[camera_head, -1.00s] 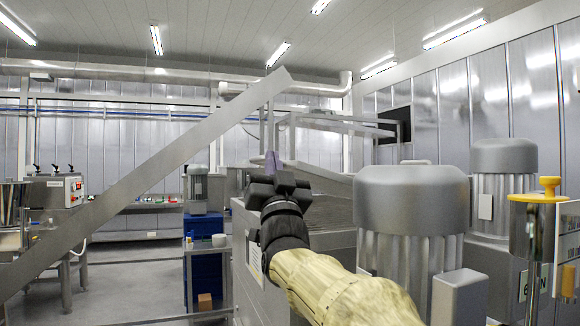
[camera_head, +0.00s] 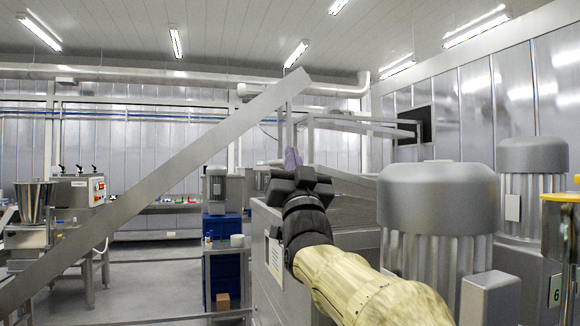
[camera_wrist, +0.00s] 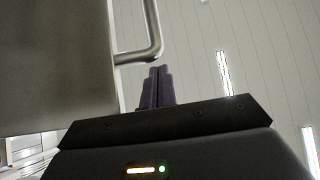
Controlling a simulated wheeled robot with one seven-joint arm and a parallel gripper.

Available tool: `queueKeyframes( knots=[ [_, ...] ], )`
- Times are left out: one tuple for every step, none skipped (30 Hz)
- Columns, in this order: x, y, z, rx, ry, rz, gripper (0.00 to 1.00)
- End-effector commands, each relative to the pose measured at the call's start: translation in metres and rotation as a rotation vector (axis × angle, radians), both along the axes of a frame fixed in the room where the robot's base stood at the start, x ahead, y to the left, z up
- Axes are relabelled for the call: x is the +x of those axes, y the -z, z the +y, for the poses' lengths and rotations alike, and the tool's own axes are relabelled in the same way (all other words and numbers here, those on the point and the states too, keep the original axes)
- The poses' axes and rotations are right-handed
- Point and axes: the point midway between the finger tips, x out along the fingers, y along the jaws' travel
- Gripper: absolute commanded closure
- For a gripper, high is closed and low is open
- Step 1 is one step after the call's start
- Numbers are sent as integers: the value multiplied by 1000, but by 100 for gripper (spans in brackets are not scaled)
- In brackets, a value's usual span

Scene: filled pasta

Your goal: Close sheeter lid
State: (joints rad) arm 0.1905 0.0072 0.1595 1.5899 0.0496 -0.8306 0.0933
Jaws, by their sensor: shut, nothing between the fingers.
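The sheeter is most likely the grey metal machine (camera_head: 262,222) right of the middle in the head view. Above it stands a raised pale frame (camera_head: 365,127), which may be its lid; I cannot tell for sure. My gripper (camera_head: 291,157) is in front of this frame, fingers pointing up, shut and empty. In the wrist view the shut fingers (camera_wrist: 157,86) point up close to a bent metal handle tube (camera_wrist: 152,35), with a large grey panel (camera_wrist: 55,65) on the left. I cannot tell whether the fingers touch the tube.
A long slanted metal bar (camera_head: 170,180) crosses the left half of the head view. Large grey motor housings (camera_head: 437,190) stand close on the right. A machine with a hopper (camera_head: 36,205) and a control box (camera_head: 80,190) are at the left. Open floor shows left of the sheeter.

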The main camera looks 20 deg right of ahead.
Motion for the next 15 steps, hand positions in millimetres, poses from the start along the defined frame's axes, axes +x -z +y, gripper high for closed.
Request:
queueKeyframes(
  knots=[
    [-5, -11, -2, 0, 2, -7, 100],
    [-6, -16, -3, 0, 3, -8, 100],
    [-9, -22, -5, -1, 5, -7, 100],
    [-12, -14, -5, -2, 7, -5, 100],
    [-16, -6, -5, -2, 8, -4, 100],
    [-21, -1, -5, -1, 9, -4, 100],
    [-24, 3, -5, -1, 9, -5, 100],
    [-28, 7, -4, -2, 8, -5, 100],
    [-33, 12, -2, -1, 6, -5, 100],
    [-37, 16, -1, -2, 4, -6, 100],
    [-41, 20, 1, -1, 2, -6, 100],
    [-46, 26, 2, -1, -1, -5, 100],
    [-50, 30, 4, -1, -2, -6, 100],
    [-54, 34, 5, -1, -3, -6, 100],
    [-59, 39, 6, -1, -5, -7, 100]
  ],
)
